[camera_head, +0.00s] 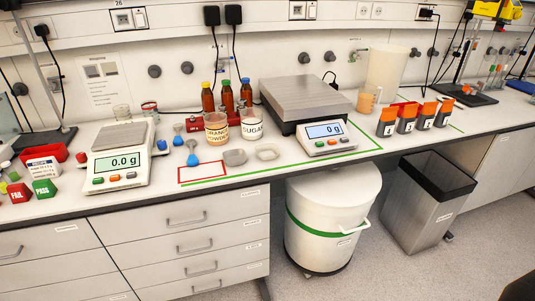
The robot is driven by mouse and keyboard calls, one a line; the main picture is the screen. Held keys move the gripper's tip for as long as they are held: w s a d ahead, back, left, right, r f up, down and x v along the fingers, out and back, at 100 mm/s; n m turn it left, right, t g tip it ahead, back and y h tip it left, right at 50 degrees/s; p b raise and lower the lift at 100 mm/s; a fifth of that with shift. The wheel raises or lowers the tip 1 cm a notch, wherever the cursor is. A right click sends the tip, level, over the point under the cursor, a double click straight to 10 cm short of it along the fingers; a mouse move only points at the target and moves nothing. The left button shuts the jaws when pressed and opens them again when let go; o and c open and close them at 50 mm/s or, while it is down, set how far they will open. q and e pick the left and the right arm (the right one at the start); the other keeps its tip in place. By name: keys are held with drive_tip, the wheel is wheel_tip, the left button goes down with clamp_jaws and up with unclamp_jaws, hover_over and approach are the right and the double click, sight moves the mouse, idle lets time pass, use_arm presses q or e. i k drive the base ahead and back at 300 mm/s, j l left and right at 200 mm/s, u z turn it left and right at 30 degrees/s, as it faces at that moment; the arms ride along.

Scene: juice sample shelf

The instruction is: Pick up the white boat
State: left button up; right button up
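A small pale, whitish weighing boat (267,151) lies on the bench near its front edge, in front of the jar labelled SUGAR (251,123). A second shallow boat (235,157), greyer in tone, lies just to its left, apart from it. Both look empty, though they are small in the picture. Neither gripper can be made out in the head view. A dark shape cut off at the bottom right corner may be part of my arm; I cannot tell.
A balance reading 0.0 g (119,160) stands left, a larger scale (305,105) right of the boats. Blue scoops (192,152) and an orange powder jar (216,128) are close by. A white drum (330,215) stands below the bench.

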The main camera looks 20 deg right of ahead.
sight(269, 146)
drive_tip(key=i+j, duration=0.3)
drive_tip(key=i+j+z, duration=0.1)
drive_tip(key=z, duration=1.55)
